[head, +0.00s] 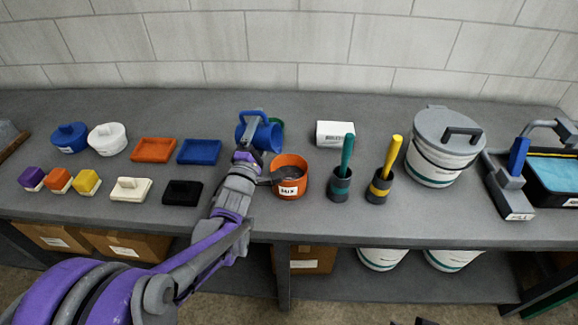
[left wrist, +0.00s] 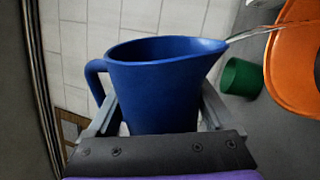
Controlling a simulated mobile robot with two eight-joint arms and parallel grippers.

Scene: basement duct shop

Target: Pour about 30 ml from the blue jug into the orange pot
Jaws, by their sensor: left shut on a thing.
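My left gripper (head: 246,157) is shut on the blue jug (head: 261,135). The left wrist view shows the jug (left wrist: 155,85) between the two fingers (left wrist: 158,120), handle at left and spout at right. The jug is tilted, its spout toward the orange pot (head: 302,172), whose label seems to read "MIX". A thin pale streak, like liquid, runs from the spout toward the pot (left wrist: 290,70) in the left wrist view. The liquid level in the pot cannot be read.
A green cup (left wrist: 242,78) stands behind the jug, mostly hidden in the head view. Trays and small blocks lie left on the grey bench.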

